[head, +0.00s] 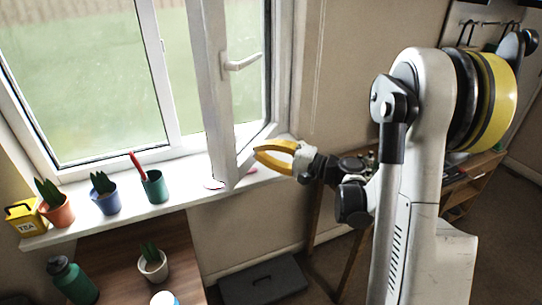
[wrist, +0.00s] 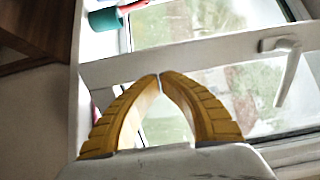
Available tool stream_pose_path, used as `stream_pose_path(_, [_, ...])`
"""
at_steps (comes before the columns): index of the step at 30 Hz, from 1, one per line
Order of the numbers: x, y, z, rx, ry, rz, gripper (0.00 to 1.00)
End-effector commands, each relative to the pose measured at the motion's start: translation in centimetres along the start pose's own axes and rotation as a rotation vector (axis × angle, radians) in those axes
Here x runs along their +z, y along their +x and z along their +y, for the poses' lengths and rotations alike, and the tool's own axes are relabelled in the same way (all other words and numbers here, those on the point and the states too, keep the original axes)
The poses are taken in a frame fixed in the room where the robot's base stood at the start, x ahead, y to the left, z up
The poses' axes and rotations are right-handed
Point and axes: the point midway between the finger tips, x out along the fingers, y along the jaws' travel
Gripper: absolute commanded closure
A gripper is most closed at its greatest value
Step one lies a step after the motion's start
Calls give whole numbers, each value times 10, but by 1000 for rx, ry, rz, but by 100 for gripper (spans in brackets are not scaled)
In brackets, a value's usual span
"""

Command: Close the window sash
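The white window sash (head: 217,95) stands swung open into the room in the head view, with its lower corner over the sill. Its white handle (head: 242,62) is on the face toward my arm; the handle also shows in the wrist view (wrist: 287,70). The white frame (head: 282,70) of the opening is behind and right of the sash. My gripper (head: 257,150) has yellow fingers and is just right of the sash's lower part. In the wrist view its fingertips (wrist: 159,77) meet with nothing between them, in front of the sash. I cannot tell whether they touch it.
On the sill (head: 135,212) stand a yellow tea tin (head: 24,217), potted plants (head: 104,195) and a green cup (head: 154,187) with a red stick. A red-and-white item (head: 213,184) lies near the sash's lower corner. Below are a green bottle (head: 72,280) and a dark case (head: 265,282).

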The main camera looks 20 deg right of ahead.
Motion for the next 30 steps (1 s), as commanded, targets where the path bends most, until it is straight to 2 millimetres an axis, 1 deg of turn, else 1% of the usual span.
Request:
stream_pose_path(1, [2,12,2,0,0,-4,100])
stream_pose_path(6, [1,44,2,0,0,-3,100])
stream_pose_path(9, [1,58,2,1,0,-2,100])
stream_pose_path(12, [1,68,1,1,0,-1,100])
stream_pose_path(17, [0,74,0,1,0,0,100])
stream_pose_path(27, [0,75,0,1,0,1,100])
stream_pose_path(30, [1,80,0,1,0,7,100])
